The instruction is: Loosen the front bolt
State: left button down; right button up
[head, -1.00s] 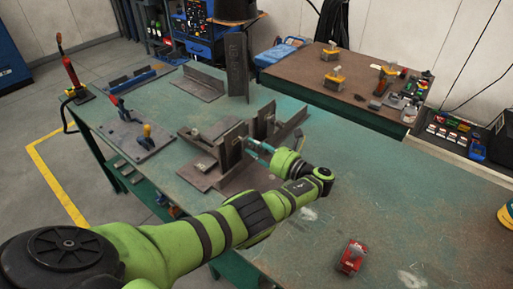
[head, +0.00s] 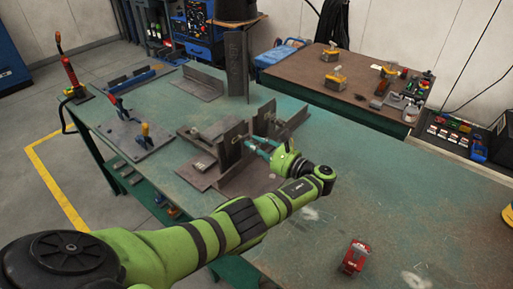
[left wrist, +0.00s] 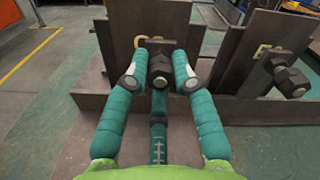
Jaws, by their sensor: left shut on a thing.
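My left gripper (left wrist: 160,72) reaches from the right side in the head view to an upright dark steel plate (head: 231,140) on the welding table. In the left wrist view its two teal fingers are closed around the sides of the front bolt (left wrist: 161,70), a dark bolt with a hex head at the plate. The head view hides this bolt behind the fingers. A second dark bolt (left wrist: 290,82) stands at another upright plate (left wrist: 265,52), to the right and clear of my fingers. My right gripper is in neither view.
The green welding table (head: 410,205) is largely clear on the right. A red item (head: 354,256) lies near its front. A plate with clamps (head: 135,140) and an angle piece (head: 200,83) are at the left and back. A brown table (head: 310,72) stands behind.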

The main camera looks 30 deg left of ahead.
pick_arm(q)
jog(key=n, duration=0.2)
jog(key=n+b, duration=0.2)
jog(key=n, duration=0.1)
jog(key=shift+f+n, duration=0.3)
jog(key=n+b, duration=0.3)
jog(key=n, duration=0.1)
jog(key=shift+b, duration=0.3)
jog(key=n+b, duration=0.4)
jog(key=shift+n, duration=0.4)
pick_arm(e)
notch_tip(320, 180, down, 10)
pick_arm(q)
jog(key=n+b, duration=0.2)
jog(key=b, duration=0.1)
jog(key=shift+r, duration=0.15)
jog(key=shift+r+n+b, duration=0.1)
jog(key=shift+n+b, duration=0.3)
jog(key=shift+n, duration=0.2)
jog(key=shift+r, duration=0.15)
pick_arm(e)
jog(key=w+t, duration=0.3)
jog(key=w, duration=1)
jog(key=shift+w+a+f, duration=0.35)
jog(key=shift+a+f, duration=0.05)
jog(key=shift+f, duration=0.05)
pick_arm(q)
jog(key=shift+w, duration=0.1)
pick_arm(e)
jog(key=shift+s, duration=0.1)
